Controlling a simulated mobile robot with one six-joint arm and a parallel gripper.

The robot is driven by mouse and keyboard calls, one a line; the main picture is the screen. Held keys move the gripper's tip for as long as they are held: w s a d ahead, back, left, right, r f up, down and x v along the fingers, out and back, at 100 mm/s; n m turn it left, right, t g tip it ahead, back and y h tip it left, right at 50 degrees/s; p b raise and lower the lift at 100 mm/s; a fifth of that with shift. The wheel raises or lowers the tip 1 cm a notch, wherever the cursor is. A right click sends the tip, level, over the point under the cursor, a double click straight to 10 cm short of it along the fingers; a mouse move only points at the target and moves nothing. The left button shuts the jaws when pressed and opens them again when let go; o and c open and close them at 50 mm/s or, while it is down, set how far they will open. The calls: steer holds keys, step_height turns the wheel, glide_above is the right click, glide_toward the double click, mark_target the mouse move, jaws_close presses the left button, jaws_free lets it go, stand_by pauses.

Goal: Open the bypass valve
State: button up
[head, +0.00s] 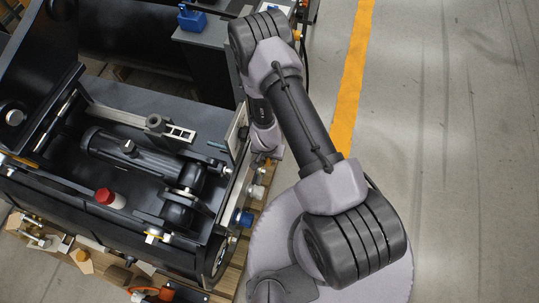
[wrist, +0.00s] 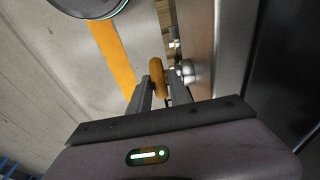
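In the wrist view, a yellow-orange valve handle (wrist: 158,78) stands between the two fingertips of my gripper (wrist: 159,84). One grey finger is on each side of it, with little or no gap; I cannot tell whether both fingers press on it. A rounded silver fitting (wrist: 187,74) is just right of the handle, partly behind the right finger. In the head view my gripper (head: 266,143) is at the machine's right side, largely hidden by my arm. A small yellow part (head: 268,163) shows just below it. No label naming the bypass valve is readable.
The dark machine (head: 210,112) fills the left, with a red-capped part (head: 110,198) on it and a blue coupler (head: 244,218) on its side. A blue object (head: 192,18) stands on a grey surface behind. Floor with a yellow stripe (head: 352,80) is clear at right.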

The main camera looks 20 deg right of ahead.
mark_target(268, 159)
steer(key=r, duration=0.2)
steer(key=r+p, duration=0.1)
steer(key=r, duration=0.2)
steer(key=r+p, duration=0.1)
steer(key=r, duration=0.1)
steer(key=shift+s+a+r, duration=0.25)
steer(key=shift+s+a, duration=0.1)
steer(key=shift+s, duration=0.05)
steer(key=shift+s+f, duration=0.1)
